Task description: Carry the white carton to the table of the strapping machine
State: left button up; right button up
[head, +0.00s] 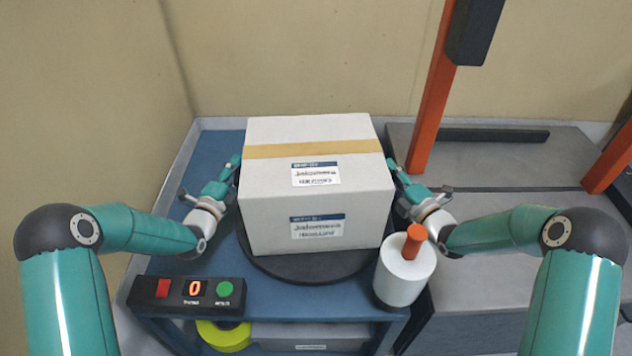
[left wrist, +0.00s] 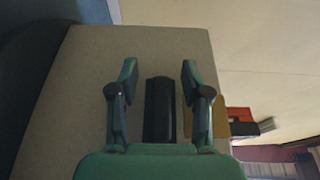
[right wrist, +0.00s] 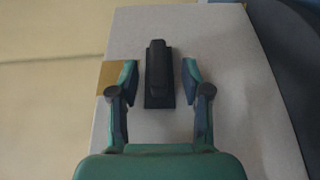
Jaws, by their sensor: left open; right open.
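The white carton (head: 270,215) stands upright on a dark round turntable (head: 275,268) on the blue table. It has a tan tape strip across its top and printed labels. My left gripper (head: 232,170) is open at the carton's left side, and my right gripper (head: 396,172) is open at its right side. The carton's side walls fill much of the left wrist view (left wrist: 85,75) and the right wrist view (right wrist: 225,60). I cannot tell whether the fingers touch the carton. The strapping machine's grey table (head: 500,215) lies to the right, with an orange frame (head: 434,95).
A control box (head: 190,295) with red and green buttons sits at the front left. A yellow roll (head: 224,335) lies below. The grey table is largely bare.

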pick_arm(q)
jog(key=c, duration=0.9)
pick_arm(e)
jog(key=c, duration=0.9)
pick_arm(q)
grip_shut()
pick_arm(e)
grip_shut()
pick_arm(q)
jog(key=shift+f, duration=0.1)
pick_arm(e)
jog(key=shift+f, duration=0.1)
